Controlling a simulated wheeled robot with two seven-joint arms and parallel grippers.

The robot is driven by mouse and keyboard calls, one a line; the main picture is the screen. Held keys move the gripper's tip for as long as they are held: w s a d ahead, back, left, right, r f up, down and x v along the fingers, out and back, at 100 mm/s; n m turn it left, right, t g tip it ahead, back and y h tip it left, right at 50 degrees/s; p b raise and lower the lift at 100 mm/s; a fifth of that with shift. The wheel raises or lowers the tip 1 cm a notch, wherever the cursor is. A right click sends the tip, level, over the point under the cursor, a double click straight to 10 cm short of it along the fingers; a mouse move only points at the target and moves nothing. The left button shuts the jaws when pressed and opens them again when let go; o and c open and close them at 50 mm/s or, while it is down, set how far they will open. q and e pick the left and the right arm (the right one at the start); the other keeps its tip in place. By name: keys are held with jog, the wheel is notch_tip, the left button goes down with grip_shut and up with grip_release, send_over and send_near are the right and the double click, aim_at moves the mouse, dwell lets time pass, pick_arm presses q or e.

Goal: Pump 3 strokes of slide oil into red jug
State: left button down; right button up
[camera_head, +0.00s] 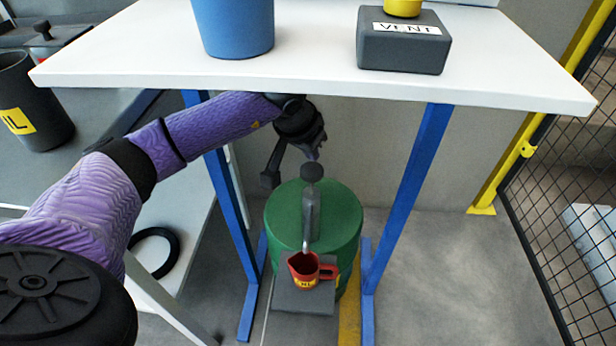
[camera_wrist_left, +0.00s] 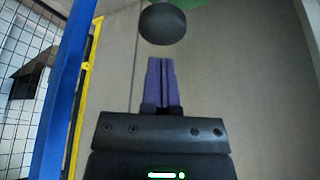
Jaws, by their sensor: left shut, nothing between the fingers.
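A green drum (camera_head: 282,212) stands on the floor under the white table, with a grey pump on top. The pump's dark round knob (camera_head: 312,173) is up on its grey shaft; the knob also shows in the left wrist view (camera_wrist_left: 162,24). The pump's spout points down at a red jug (camera_head: 303,268) with a yellow label, on a grey platform (camera_head: 304,300) in front of the drum. My left gripper (camera_head: 315,153) is beneath the tabletop, close to the knob. Its purple fingers (camera_wrist_left: 162,78) are shut and empty, their tips pointing at the knob. Contact is not clear.
The white table (camera_head: 300,75) overhangs my left arm. A blue bucket (camera_head: 235,25) and a dark VENT block (camera_head: 403,52) stand on it. Its blue legs (camera_head: 415,180) flank the drum. A wire fence (camera_head: 565,190) is at right. A dark container (camera_head: 30,100) is at left.

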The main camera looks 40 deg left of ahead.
aim_at(309, 171)
pick_arm(q)
jog(key=shift+f, duration=0.2)
pick_arm(e)
jog(key=shift+f, duration=0.15)
pick_arm(q)
jog(key=shift+f+b, duration=2.1)
jog(key=shift+f, duration=0.8)
pick_arm(e)
jog(key=x, duration=0.3)
jog(key=shift+s+a+f, duration=0.15)
jog(key=shift+s+f, duration=0.1)
jog(key=shift+s, duration=0.15)
pick_arm(q)
jog(key=shift+r, duration=0.15)
jog(key=shift+r+p, duration=1.95)
jog(key=shift+r, duration=0.95)
pick_arm(e)
jog(key=v, duration=0.3)
jog(key=shift+w+r, duration=0.25)
jog(key=shift+w, duration=0.1)
pick_arm(q)
jog(key=shift+f, duration=0.15)
pick_arm(e)
jog(key=shift+f, duration=0.1)
